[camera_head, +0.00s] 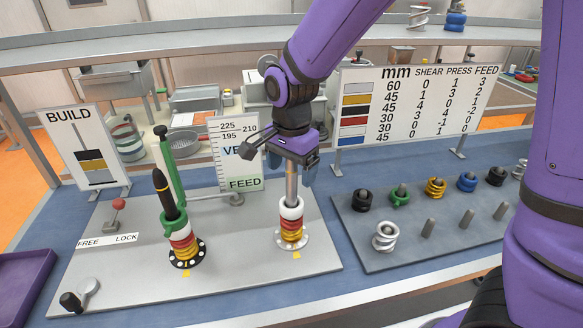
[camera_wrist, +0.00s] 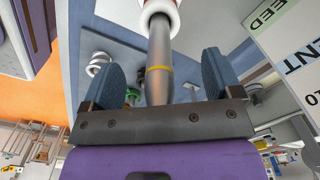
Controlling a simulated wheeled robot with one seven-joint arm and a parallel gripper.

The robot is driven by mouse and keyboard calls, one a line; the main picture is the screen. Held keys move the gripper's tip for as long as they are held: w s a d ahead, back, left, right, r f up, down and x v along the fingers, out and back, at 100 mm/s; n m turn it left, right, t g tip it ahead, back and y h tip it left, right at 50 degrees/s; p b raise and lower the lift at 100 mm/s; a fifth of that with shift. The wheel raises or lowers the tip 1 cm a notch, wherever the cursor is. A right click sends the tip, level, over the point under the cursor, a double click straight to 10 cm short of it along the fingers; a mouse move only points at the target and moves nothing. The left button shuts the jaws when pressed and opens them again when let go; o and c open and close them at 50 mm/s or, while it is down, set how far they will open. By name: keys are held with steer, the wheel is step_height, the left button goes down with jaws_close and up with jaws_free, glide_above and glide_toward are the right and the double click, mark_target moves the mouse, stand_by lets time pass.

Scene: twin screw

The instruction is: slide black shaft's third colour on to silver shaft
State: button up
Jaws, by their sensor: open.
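The black shaft (camera_head: 163,190) stands upright on the left of the grey plate, with a green screw piece (camera_head: 174,224) above red and white bands (camera_head: 181,238) and a yellow one at the base. The silver shaft (camera_head: 291,188) stands to the right; its lower part carries a white piece (camera_head: 290,209) over red (camera_head: 291,222) and yellow (camera_head: 291,237). My gripper (camera_head: 291,164) is at the upper part of the silver shaft, above the white piece. In the wrist view the silver shaft (camera_wrist: 160,50) passes between two spread blue fingers, with the white piece (camera_wrist: 158,10) at the top edge.
A rack (camera_head: 400,255) on the right holds several coloured screw pieces and bare pegs. A BUILD board (camera_head: 84,146), a FEED gauge board (camera_head: 237,150) and a table board (camera_head: 415,105) stand behind. A red-knobbed lever (camera_head: 118,212) is at the left. A purple tray (camera_head: 25,280) lies front left.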

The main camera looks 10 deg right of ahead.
step_height(320, 180, up, 10)
steer(key=shift+r, duration=0.25)
